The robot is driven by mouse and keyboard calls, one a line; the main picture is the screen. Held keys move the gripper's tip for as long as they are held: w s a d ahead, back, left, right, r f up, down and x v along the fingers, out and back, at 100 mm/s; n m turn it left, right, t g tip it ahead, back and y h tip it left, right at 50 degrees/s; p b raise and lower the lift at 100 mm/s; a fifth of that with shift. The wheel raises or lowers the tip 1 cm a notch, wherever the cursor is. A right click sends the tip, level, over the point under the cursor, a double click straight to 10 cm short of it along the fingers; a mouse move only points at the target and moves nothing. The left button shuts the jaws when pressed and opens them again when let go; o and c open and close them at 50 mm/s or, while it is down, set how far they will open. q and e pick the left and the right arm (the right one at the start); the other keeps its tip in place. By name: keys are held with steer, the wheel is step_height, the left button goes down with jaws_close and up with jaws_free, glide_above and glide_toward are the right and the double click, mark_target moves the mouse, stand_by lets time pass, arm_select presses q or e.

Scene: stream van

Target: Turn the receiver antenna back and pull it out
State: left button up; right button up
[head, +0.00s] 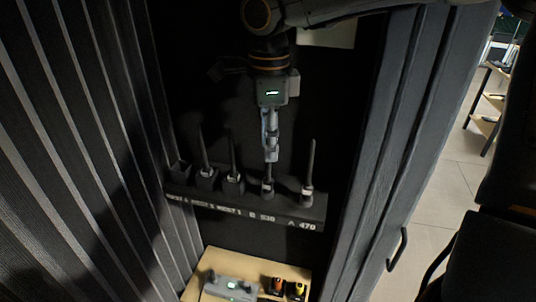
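Several dark upright antennas stand in a row on a black shelf (225,205) inside the dark van compartment. One, on a grey base (267,187) by the label "B 530", stands directly under my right gripper (271,157). The gripper points down from above, its fingers around or in front of this antenna's upper part, which they hide. I see the fingers nearly edge-on, so their gap does not show. Another antenna (310,165) stands to the right by the label "A 470". Two more antennas (203,152) (232,155) stand to the left. My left gripper is out of view.
Below the shelf, a light wooden surface (215,262) holds a grey device (232,290) and small orange and yellow items (277,286). A ribbed wall (65,150) closes the left. A grey door panel (405,150) with a black handle (397,249) stands at right.

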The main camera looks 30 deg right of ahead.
mark_target(269, 169)
steer(key=f, duration=0.2)
steer(key=w+f+p, duration=0.1)
steer(key=f, duration=0.1)
steer(key=shift+w+d+f, duration=0.1)
steer(key=shift+w+f, duration=0.05)
steer(key=shift+f, duration=0.45)
steer(key=shift+s+f, duration=0.15)
steer(key=shift+s, duration=0.1)
steer(key=shift+f, duration=0.2)
steer(key=shift+c, duration=0.2)
steer(key=c, duration=0.7)
steer(key=shift+o, duration=0.3)
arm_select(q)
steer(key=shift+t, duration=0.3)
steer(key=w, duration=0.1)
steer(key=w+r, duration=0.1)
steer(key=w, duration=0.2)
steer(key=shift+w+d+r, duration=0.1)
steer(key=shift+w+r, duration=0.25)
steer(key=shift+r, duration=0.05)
arm_select(e)
jaws_close()
